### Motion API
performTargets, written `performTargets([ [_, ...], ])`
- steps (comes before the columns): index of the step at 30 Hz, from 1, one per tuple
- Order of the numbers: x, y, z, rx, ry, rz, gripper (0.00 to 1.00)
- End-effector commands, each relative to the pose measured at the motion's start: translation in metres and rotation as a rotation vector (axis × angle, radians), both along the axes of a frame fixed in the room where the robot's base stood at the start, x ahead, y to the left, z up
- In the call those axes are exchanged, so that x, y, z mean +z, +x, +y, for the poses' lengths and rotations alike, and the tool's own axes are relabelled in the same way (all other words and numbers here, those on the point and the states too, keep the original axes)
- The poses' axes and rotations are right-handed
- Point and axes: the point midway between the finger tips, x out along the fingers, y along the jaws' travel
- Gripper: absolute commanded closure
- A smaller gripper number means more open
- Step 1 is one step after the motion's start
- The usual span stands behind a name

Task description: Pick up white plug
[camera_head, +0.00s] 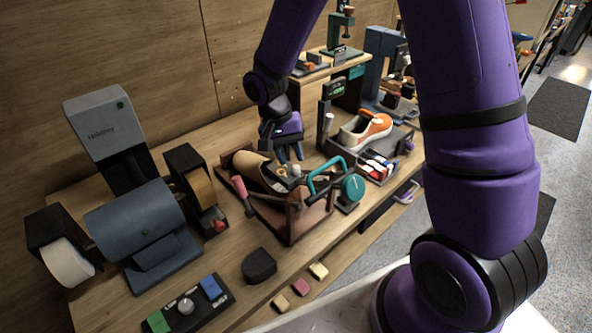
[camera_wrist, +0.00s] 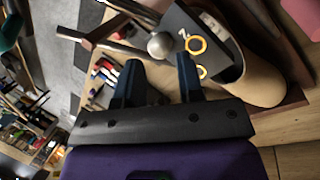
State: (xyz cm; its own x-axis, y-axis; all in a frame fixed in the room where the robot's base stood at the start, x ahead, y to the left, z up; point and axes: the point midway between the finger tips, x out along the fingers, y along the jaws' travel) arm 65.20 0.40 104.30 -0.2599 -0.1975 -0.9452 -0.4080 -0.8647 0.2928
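A small pale, rounded knob (camera_head: 295,170), which may be the white plug, shows just below my gripper (camera_head: 291,157) in the head view. In the wrist view a pale grey-white ball-shaped knob (camera_wrist: 161,45) stands just beyond the fingertips, roughly in line with the gap. It is beside a black plate (camera_wrist: 205,42) with orange rings. My gripper (camera_wrist: 160,66) is open, with its two dark fingers apart and nothing visible between them. The fingers point down over the wooden tray (camera_head: 292,226). I cannot tell the exact height between fingertips and knob.
The tray also holds a tan cylinder (camera_head: 258,170) and a pink-handled tool (camera_head: 241,191). A teal clamp-like tool (camera_head: 326,176) stands close to the right. An orange sneaker (camera_head: 366,129) sits behind. A grey machine (camera_head: 140,222) is at left.

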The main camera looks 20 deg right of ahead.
Motion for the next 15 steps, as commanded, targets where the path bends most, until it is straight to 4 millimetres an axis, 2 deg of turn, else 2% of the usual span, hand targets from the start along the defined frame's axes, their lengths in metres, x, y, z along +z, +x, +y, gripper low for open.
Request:
performTargets([
  [6, -0.027, -0.009, -0.004, 0.000, 0.001, 0.002, 0.66],
  [15, -0.031, -0.010, -0.005, 0.001, 0.001, 0.000, 0.66],
])
